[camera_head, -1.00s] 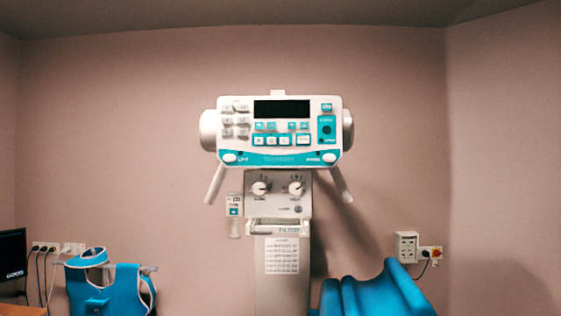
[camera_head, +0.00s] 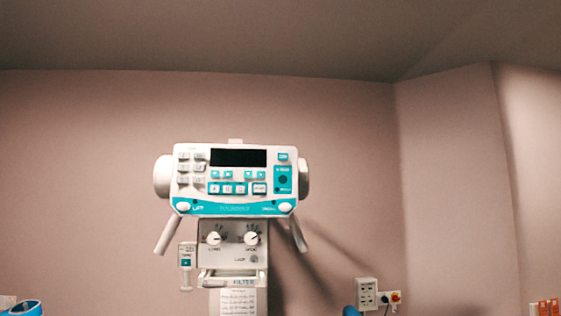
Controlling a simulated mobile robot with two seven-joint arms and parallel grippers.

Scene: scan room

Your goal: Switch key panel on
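The key panel (camera_head: 235,180) is a white and teal control head with a dark display (camera_head: 238,157), rows of grey and teal buttons, and a teal strip along its bottom. It stands left of centre in the head view. The display is dark, with no lit digits that I can make out. Below it is a white box with two round knobs (camera_head: 232,240) and a small round button (camera_head: 254,259). Two white handles angle down from the panel's sides. Neither of my grippers is in view.
Orange-red items (camera_head: 548,307) show at the right edge. A blue item (camera_head: 22,307) is cut off at the lower left. The wall around the panel is bare.

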